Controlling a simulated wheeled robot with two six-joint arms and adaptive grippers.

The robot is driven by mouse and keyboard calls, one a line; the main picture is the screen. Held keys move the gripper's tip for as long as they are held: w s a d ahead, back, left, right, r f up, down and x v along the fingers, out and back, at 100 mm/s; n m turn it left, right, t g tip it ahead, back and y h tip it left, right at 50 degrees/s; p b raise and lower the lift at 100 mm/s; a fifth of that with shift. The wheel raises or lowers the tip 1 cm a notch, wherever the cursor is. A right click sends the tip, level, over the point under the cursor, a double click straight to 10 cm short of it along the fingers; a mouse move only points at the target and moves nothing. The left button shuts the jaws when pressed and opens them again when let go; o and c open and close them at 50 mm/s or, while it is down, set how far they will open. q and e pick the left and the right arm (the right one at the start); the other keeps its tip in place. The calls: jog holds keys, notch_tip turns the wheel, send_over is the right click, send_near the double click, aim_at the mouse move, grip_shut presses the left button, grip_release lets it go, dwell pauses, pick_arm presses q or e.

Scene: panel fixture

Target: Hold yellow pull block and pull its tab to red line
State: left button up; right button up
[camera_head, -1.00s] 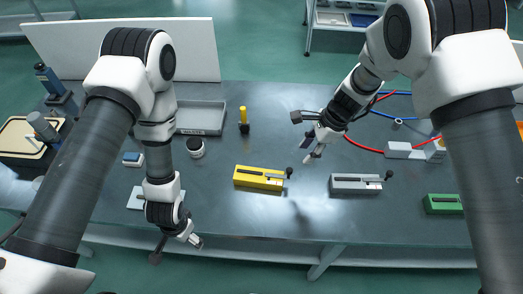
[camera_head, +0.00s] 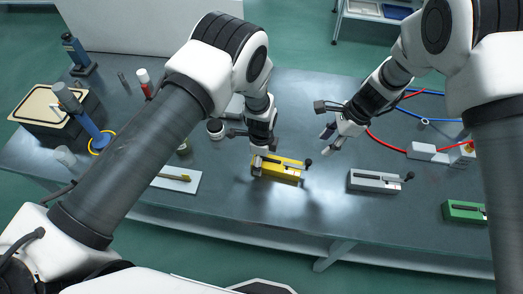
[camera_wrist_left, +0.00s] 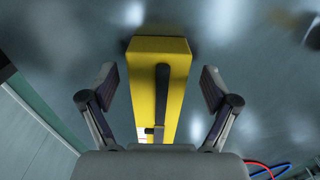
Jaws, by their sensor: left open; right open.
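The yellow pull block (camera_head: 280,173) lies on the table in the head view, with a black knob (camera_head: 308,162) at its right end. In the left wrist view the yellow block (camera_wrist_left: 150,88) shows from above, with a dark slot along its top. My left gripper (camera_wrist_left: 158,84) is open, one finger on each side of the block, with visible gaps. In the head view the left gripper (camera_head: 249,149) is at the block's left part and partly hides it. My right gripper (camera_head: 326,125) is open and empty, behind and right of the block.
A grey pull block (camera_head: 374,181) and a green one (camera_head: 463,211) lie farther right. Red and blue hoses (camera_head: 385,146) run behind them. A white plate (camera_head: 177,182) with a brush-like thing lies left of the yellow block. The table front between blocks is clear.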

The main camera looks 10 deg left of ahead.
pick_arm(q)
jog(key=shift+s+f, duration=0.1)
jog(key=shift+f, duration=0.45)
pick_arm(e)
jog(key=shift+s+d+r, duration=0.1)
jog(key=shift+s, duration=0.05)
pick_arm(q)
jog(key=c, duration=1.5)
jog(key=shift+c, duration=0.2)
pick_arm(e)
jog(key=shift+o, duration=1)
